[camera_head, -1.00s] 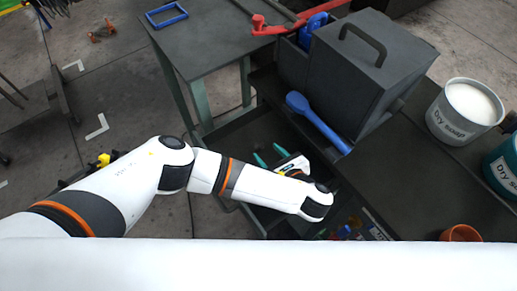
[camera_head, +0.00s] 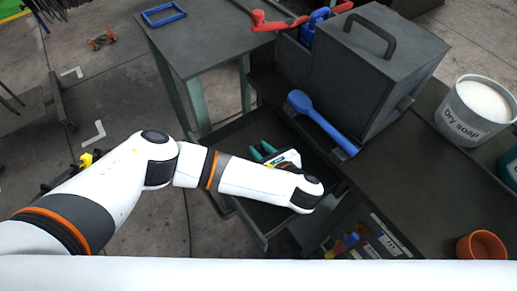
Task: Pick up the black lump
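I cannot make out a black lump; against the dark drawer and the dark bench it does not stand out. My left gripper (camera_head: 262,151) is over the open dark drawer (camera_head: 238,137) below the bench. Its two teal fingers point up-left in the picture and show a gap between them, with nothing visible in the gap. My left forearm and wrist hide much of the drawer's inside. My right gripper is not in view.
A dark box with a handle (camera_head: 370,75) stands on the bench, with a blue brush (camera_head: 318,122) beside it. A dry soap tub (camera_head: 472,112) and an orange pot (camera_head: 482,246) are at the right. A grey table (camera_head: 205,45) stands behind the drawer.

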